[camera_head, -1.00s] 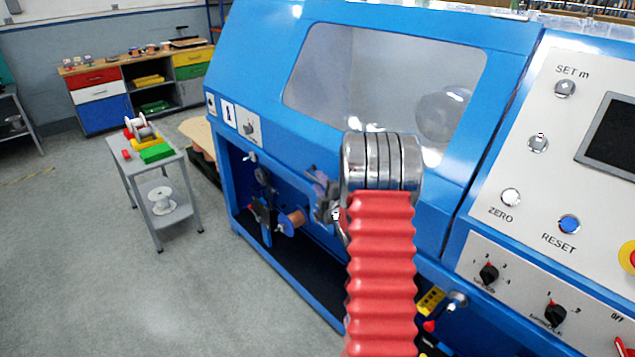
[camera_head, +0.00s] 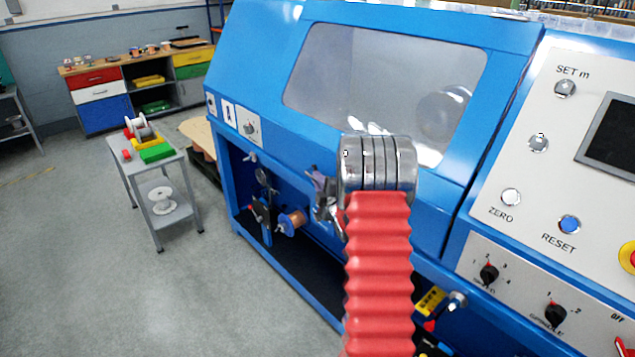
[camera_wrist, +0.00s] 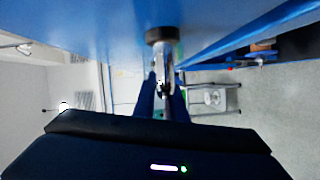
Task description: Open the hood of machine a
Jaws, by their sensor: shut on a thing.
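The blue hood (camera_head: 255,75) of the machine has a clear window (camera_head: 375,85) and lies down over the machine body. In the wrist view its blue surface (camera_wrist: 60,25) fills the top. A metal handle bar with a black round end (camera_wrist: 162,35) stands out from the blue panel. My gripper (camera_wrist: 163,92) is shut on this handle bar, one dark finger on each side. In the head view my gripper (camera_head: 322,190) shows only partly at the hood's lower front, beside my red-sleeved arm, which hides the handle.
A control panel (camera_head: 540,190) with knobs and a screen is on the right. Below the hood is an open bay with a copper spool (camera_head: 292,221). A small grey cart (camera_head: 160,190) with spools stands at left. The floor between cart and machine is clear.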

